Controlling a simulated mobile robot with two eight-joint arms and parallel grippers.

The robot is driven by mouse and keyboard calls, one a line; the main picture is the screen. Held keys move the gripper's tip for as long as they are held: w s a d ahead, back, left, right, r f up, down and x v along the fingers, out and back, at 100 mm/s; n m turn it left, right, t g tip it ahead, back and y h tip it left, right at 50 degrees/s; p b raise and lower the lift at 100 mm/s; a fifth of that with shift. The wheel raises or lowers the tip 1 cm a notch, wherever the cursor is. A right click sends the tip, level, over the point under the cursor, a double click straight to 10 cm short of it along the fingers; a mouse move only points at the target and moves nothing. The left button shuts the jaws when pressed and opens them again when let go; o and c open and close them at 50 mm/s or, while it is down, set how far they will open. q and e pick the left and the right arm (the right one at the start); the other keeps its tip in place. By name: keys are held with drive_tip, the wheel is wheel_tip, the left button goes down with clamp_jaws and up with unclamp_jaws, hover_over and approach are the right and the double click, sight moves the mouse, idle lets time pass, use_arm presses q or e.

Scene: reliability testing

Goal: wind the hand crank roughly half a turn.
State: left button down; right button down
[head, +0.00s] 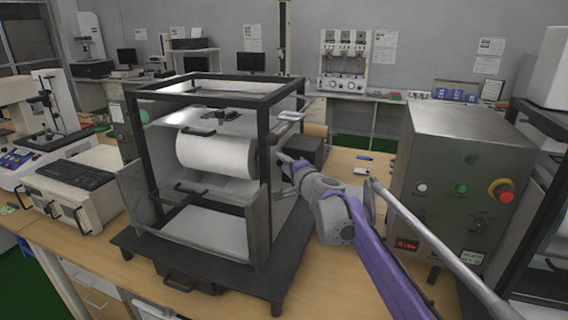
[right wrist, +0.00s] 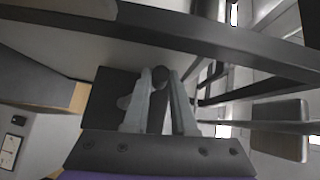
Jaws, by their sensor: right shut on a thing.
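The machine with the hand crank has a black open frame (head: 147,150) around a white roller (head: 215,155). My right gripper (head: 284,163) is at the right side of this frame. In the right wrist view, its two grey fingers (right wrist: 161,88) are shut on the dark, round-ended crank handle (right wrist: 160,76). The rest of the crank is mostly hidden by the gripper and frame. My left gripper is in neither view.
A grey control box (head: 455,185) with a red emergency button (head: 502,191) stands right of my right arm. A dark box (head: 306,151) sits behind the gripper. A keyboard unit (head: 75,182) and a microscope-like device (head: 40,115) stand at left.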

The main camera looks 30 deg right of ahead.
drive_tip(key=shift+s+d+r+m+t+h+p, duration=0.1)
drive_tip(key=shift+s+d+m+t+h+p, duration=0.2)
drive_tip(key=shift+m+t+p, duration=0.65)
drive_tip(key=shift+s+d+r+m+t+h+p, duration=0.2)
drive_tip(key=shift+s+d+m+t+p, duration=0.25)
drive_tip(key=shift+m+p, duration=0.55)
drive_tip(key=shift+s+d+r+m+t+h+p, duration=0.1)
drive_tip(key=shift+s+d+m+t+h+p, duration=0.15)
drive_tip(key=shift+m+t+p, duration=0.75)
drive_tip(key=shift+s+n, duration=0.1)
drive_tip(key=shift+n, duration=0.15)
drive_tip(key=c, duration=0.7)
unclamp_jaws()
drive_tip(key=shift+c, duration=0.2)
drive_tip(key=shift+f, duration=0.1)
drive_tip(key=shift+s, duration=0.1)
